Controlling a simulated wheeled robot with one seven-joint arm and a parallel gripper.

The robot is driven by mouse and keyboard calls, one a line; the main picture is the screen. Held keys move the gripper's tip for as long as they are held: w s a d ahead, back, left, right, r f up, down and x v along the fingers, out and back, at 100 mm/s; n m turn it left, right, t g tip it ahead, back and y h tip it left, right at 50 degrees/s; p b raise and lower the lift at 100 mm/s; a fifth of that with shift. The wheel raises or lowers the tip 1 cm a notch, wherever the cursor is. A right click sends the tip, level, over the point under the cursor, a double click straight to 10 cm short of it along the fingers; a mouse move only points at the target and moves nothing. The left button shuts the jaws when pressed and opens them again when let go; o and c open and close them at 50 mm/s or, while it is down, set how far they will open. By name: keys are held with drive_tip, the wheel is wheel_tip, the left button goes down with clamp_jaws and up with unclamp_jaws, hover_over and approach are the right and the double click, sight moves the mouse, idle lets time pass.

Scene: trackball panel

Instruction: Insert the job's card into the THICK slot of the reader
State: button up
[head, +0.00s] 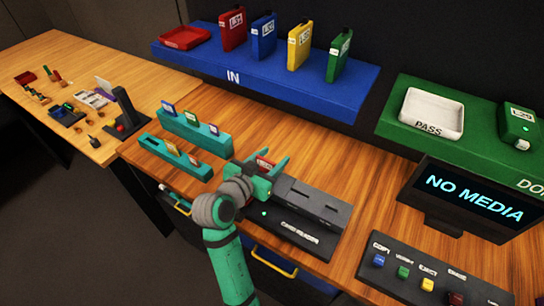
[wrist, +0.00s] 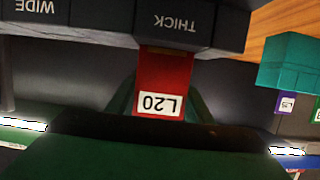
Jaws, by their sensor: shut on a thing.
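The card reader (head: 312,212) is a dark block on the wooden bench, with slots on its top and a small green light. In the wrist view its edge (wrist: 120,30) carries the labels WIDE and THICK, upside down. My gripper (head: 270,165) is shut on a red card (head: 264,160) at the reader's left end. In the wrist view the red card (wrist: 163,82), labelled L20, stands under the THICK label and meets the reader's edge. Its far end is hidden there, and I cannot tell whether it is inside the slot.
A monitor (head: 475,200) reads NO MEDIA. A button panel (head: 425,275) stands at front right. Teal racks (head: 195,130) with small cards stand left of my gripper. The blue IN shelf (head: 270,75) holds several cartridges; the green shelf (head: 470,140) holds a PASS tray (head: 432,112).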

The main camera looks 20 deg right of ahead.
sight(272, 167)
drive_tip(key=shift+f, duration=1.8)
drive_tip(key=o, duration=1.2)
drive_tip(key=shift+c, duration=0.2)
drive_tip(key=shift+s+d+f, duration=0.1)
drive_tip(key=v, duration=1)
drive_tip(key=shift+a+r, duration=0.3)
drive_tip(key=shift+a, duration=0.1)
drive_tip(key=shift+s, duration=0.1)
